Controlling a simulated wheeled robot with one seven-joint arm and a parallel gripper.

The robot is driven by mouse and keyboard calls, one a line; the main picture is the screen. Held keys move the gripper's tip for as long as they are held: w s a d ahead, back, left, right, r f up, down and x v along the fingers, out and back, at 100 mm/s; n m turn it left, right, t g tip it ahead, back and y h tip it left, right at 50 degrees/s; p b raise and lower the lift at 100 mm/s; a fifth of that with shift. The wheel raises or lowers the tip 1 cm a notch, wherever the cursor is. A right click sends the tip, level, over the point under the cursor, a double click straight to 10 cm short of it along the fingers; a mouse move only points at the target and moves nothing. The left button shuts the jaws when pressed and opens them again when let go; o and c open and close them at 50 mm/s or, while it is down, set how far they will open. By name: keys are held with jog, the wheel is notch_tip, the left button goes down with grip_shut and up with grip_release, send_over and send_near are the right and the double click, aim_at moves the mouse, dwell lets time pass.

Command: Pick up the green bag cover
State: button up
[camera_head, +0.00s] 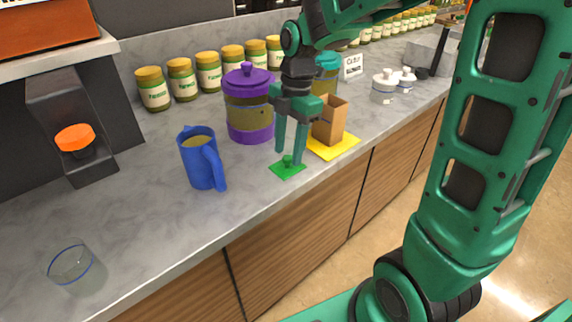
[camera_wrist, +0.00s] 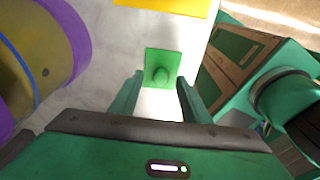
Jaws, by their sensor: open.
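The green bag cover (camera_head: 287,169) is a small flat green square with a round knob on top. It lies on the grey counter near its front edge. In the wrist view the cover (camera_wrist: 163,66) is ahead of my gripper, its knob lined up between the two fingers. My gripper (camera_head: 290,160) points down over the cover with its fingers apart and nothing between them in the wrist view (camera_wrist: 160,90). The fingertips look close to the knob in the head view. I cannot tell whether they touch the cover.
A purple-lidded canister (camera_head: 249,105) and a blue pitcher (camera_head: 201,160) stand to the left. A brown bag (camera_head: 329,121) stands on a yellow square (camera_head: 334,146) to the right. A glass (camera_head: 71,264) is at far left. Several jars (camera_head: 181,80) line the wall.

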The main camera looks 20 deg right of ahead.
jog(key=shift+f, duration=0.75)
jog(key=shift+c, duration=0.6)
grip_shut()
